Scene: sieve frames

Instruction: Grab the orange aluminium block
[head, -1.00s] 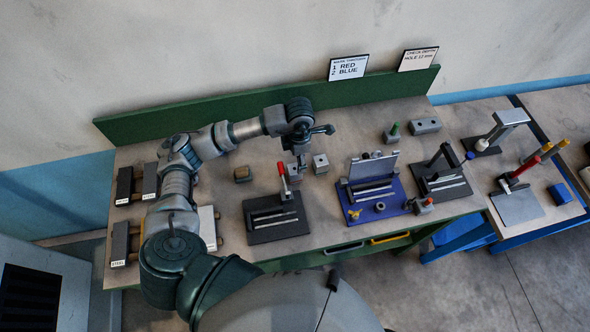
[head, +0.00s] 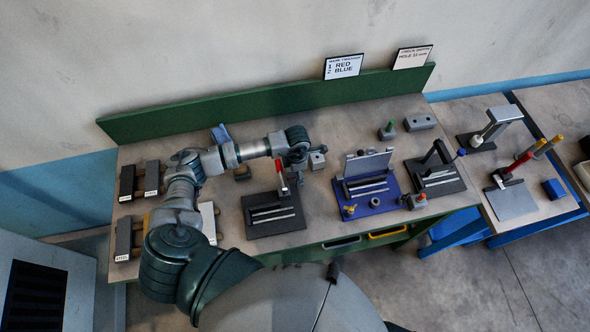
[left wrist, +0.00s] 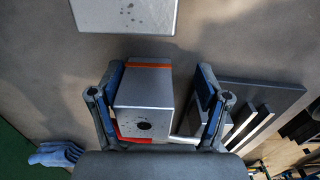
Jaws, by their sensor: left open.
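In the left wrist view a silver block with an orange stripe (left wrist: 144,98) and a dark hole in its face lies between the two fingers of my left gripper (left wrist: 159,70). The fingers are open, one on each side; a narrow gap shows on the right, and I cannot tell if the left finger touches. In the head view my left gripper (head: 294,164) points down over the bench beside the dark fixture with the red handle, and largely hides what is under it. My right gripper is not seen.
A grey block (head: 317,159) stands just right of my gripper. The dark clamp fixture (head: 272,214) is in front, the blue fixture (head: 370,193) to the right. A green back panel (head: 170,118) edges the bench.

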